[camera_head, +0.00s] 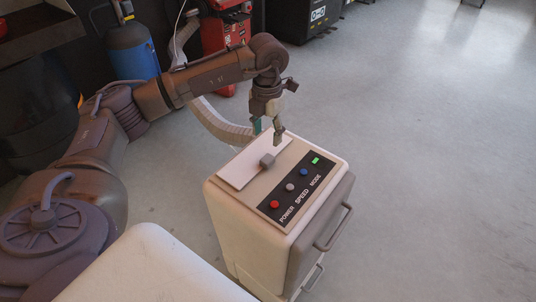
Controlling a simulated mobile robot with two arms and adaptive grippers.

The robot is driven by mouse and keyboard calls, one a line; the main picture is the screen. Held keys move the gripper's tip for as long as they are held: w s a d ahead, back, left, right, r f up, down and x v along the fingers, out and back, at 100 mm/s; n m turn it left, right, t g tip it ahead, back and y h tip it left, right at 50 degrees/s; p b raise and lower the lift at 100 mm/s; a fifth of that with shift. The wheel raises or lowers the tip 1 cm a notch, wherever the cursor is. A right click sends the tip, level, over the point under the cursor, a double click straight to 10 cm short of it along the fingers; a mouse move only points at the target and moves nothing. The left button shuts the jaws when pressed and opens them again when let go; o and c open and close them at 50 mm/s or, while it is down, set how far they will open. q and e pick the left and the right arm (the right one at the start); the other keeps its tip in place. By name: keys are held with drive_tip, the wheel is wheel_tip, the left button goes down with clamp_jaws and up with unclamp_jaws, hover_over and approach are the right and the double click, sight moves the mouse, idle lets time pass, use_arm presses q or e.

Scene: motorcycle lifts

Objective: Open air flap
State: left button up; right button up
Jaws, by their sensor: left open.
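The air flap (240,169) is a flat white panel on top of a beige machine (243,222). It appears to lie level with the top, as if closed. A small grey block-like handle (267,160) sits near its right edge. My left gripper (278,139) points down just above the far right part of the flap, slightly beyond the handle. It is open and appears empty. I cannot tell whether its fingertips touch the panel. My right gripper is not in view.
A black control strip (297,187) with several coloured buttons runs beside the flap. Handles (334,228) stick out from the machine's right side. A ribbed hose (219,121) rises behind it. A blue cylinder (132,50) and red equipment (225,32) stand behind. The floor at right is clear.

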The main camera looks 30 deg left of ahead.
sight(267, 158)
use_arm(q)
wheel_tip(267, 158, down, 9)
drive_tip(key=shift+f, duration=0.15)
clamp_jaws()
idle(0.5)
